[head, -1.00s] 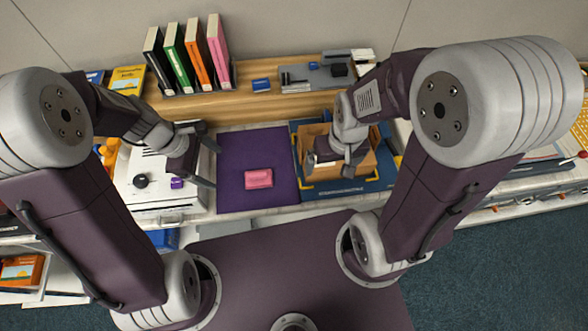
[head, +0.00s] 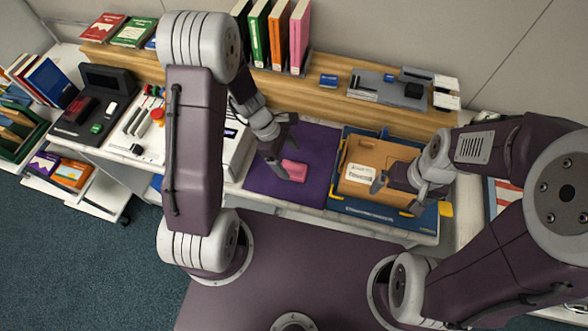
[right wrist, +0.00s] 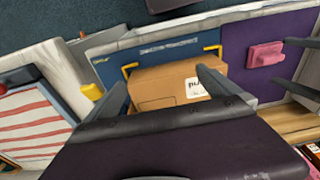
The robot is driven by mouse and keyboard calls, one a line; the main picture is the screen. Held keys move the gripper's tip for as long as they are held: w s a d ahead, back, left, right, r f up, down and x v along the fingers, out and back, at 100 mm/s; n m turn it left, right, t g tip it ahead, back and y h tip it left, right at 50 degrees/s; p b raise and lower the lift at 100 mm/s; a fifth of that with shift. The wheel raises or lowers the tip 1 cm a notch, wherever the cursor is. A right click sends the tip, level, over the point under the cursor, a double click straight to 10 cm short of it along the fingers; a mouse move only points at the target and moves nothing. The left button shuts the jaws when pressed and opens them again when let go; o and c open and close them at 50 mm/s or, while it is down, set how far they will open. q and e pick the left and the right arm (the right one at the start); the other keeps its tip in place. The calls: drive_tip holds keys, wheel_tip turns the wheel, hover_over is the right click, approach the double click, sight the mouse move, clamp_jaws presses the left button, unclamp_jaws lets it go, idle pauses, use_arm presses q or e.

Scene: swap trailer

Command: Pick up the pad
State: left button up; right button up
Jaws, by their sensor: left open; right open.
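The pink pad (head: 294,171) lies on the purple mat (head: 318,142). In the right wrist view the pad (right wrist: 265,54) shows at the upper right, on the same mat. My left gripper (head: 284,158) is open over the mat, its fingers at the pad's left and far side; I cannot tell whether they touch it. Its dark fingers also show at the right edge of the right wrist view (right wrist: 303,63). My right gripper (head: 392,190) is open and empty above the cardboard box (head: 357,188), with its fingers (right wrist: 163,88) in front of the box in its wrist view.
The box sits on a blue board (head: 372,213) with yellow corners, right of the mat. Upright folders (head: 278,38) and a grey tray (head: 390,90) stand on the wooden shelf behind. A white unit (head: 236,150) is left of the mat.

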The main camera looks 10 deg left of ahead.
sight(294, 165)
use_arm(q)
drive_tip(key=x, duration=0.3)
drive_tip(key=shift+s+a+f+b, duration=0.1)
drive_tip(key=shift+s+f+b, duration=0.05)
drive_tip(key=shift+f+b, duration=0.15)
drive_tip(key=shift+d+f, duration=0.25)
drive_tip(key=shift+d, duration=0.1)
drive_tip(key=c, duration=1.6)
drive_tip(key=shift+r, duration=0.65)
wheel_tip(294, 165, up, 3)
drive_tip(key=shift+r+p, duration=0.1)
drive_tip(key=shift+p, duration=0.55)
drive_tip(key=s+d+r, duration=0.6)
drive_tip(key=s+d, duration=0.1)
drive_tip(key=s, duration=0.2)
drive_tip(key=shift+r, duration=0.35)
drive_tip(key=shift+w, duration=0.1)
